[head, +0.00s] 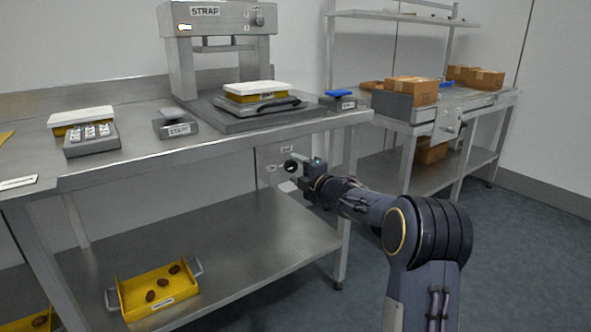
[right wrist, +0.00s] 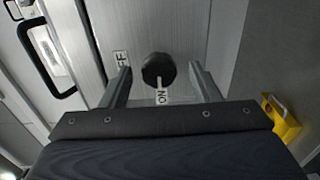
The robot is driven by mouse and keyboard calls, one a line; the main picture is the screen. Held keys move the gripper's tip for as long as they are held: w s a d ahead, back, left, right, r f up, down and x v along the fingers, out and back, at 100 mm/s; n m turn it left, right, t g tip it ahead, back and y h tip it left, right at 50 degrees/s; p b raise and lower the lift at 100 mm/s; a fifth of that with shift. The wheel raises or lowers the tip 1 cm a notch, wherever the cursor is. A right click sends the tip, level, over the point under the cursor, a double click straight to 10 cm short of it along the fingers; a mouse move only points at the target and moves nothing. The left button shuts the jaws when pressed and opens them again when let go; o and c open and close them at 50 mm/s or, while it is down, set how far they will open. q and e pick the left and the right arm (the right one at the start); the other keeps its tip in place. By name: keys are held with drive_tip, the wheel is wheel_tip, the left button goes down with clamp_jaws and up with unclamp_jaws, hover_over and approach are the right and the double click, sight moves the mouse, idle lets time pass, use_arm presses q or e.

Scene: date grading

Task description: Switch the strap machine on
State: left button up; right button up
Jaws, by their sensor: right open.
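The strap machine (head: 218,40) stands on the steel table under its STRAP label, with a small knob and an orange lamp on its head. My right gripper (head: 289,176) is at a grey panel (head: 272,160) below the table's right end. In the right wrist view, my open right gripper (right wrist: 160,70) has one finger on each side of a round black knob (right wrist: 158,69). A white mark runs from the knob toward the ON label (right wrist: 161,97); the OFF label (right wrist: 121,58) is at upper left. I cannot tell whether the fingers touch the knob. My left gripper is not in view.
A START button box (head: 176,127), a keypad (head: 91,139) and a blue-topped box (head: 339,99) sit on the table. A yellow tray (head: 135,296) of dates is on the lower shelf. Cardboard boxes (head: 411,90) stand on the bench at right.

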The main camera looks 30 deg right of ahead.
drive_tip(key=s, duration=0.6)
drive_tip(key=shift+s+d+p, duration=0.25)
drive_tip(key=shift+s+p, duration=0.1)
drive_tip(key=shift+p, duration=0.05)
drive_tip(key=s+a+m+g+h, duration=0.3)
drive_tip(key=s+m+g+h, duration=0.1)
drive_tip(key=s+m, duration=0.95)
drive_tip(key=s+a+f+m+g+y, duration=0.35)
drive_tip(key=s+a+f, duration=0.25)
drive_tip(key=s+a, duration=0.55)
drive_tip(key=s+a+f+m+g+y, duration=0.4)
drive_tip(key=s+a+f, duration=0.4)
drive_tip(key=s, duration=0.6)
wheel_tip(320, 180, up, 39)
drive_tip(key=h+p, duration=0.1)
drive_tip(key=p, duration=3.6)
drive_tip(key=shift+w+a+g, duration=0.25)
drive_tip(key=shift+w+g, duration=0.05)
drive_tip(key=shift+g, duration=0.15)
